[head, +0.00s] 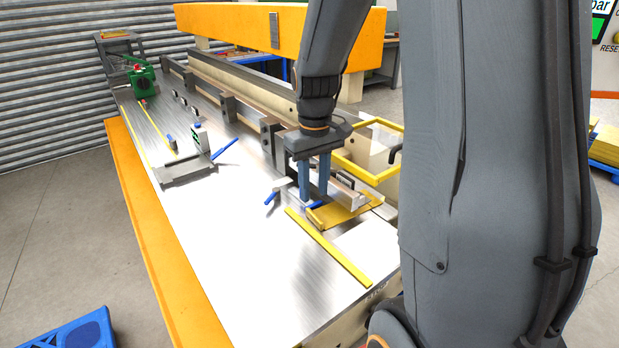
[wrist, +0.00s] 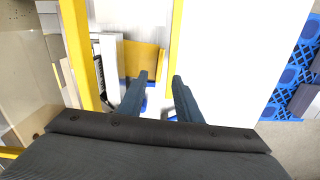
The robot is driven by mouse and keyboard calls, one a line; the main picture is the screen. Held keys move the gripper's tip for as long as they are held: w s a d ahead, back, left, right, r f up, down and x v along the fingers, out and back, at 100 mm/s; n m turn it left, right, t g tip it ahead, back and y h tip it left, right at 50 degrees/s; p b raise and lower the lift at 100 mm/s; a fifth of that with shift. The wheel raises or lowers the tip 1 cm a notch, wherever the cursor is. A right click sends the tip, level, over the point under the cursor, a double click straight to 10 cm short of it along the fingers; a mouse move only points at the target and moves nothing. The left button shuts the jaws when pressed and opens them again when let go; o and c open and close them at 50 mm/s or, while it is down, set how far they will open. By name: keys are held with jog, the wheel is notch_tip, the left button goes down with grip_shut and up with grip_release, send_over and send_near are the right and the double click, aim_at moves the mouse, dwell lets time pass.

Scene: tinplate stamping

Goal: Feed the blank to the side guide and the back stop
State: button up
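A flat gold-yellow plate (head: 348,209), which looks like the blank, lies on the bright metal table at the near right; it also shows in the wrist view (wrist: 146,58). My gripper (head: 314,198) points down at the plate's left end, its two blue-grey fingers apart. In the wrist view a gap shows between the fingertips (wrist: 159,77), with nothing clearly held. Contact with the plate cannot be told. A metal block with a dark handle (head: 345,183) stands beside the plate, perhaps the side guide. A long rail with dark blocks (head: 228,103), perhaps the back stop, runs along the table's back.
A yellow strip (head: 330,248) lies on the table in front of the plate. A grey fixture (head: 187,170) with a blue lever sits farther left. A yellow frame (head: 372,171) stands behind the plate. The table's front middle is clear. A blue crate (head: 68,335) is on the floor.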

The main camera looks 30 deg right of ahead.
aim_at(314, 215)
jog(key=shift+s+f+p, duration=0.1)
jog(key=shift+f+p, duration=0.6)
jog(key=shift+f, duration=2.8)
grip_shut()
jog(key=shift+n, duration=0.5)
jog(key=shift+s+a+p, duration=0.1)
jog(key=shift+a+p, duration=0.25)
jog(key=shift+p, duration=0.4)
jog(key=shift+p, duration=0.6)
jog(key=shift+a, duration=0.25)
jog(key=shift+p, duration=0.55)
dwell(0.5)
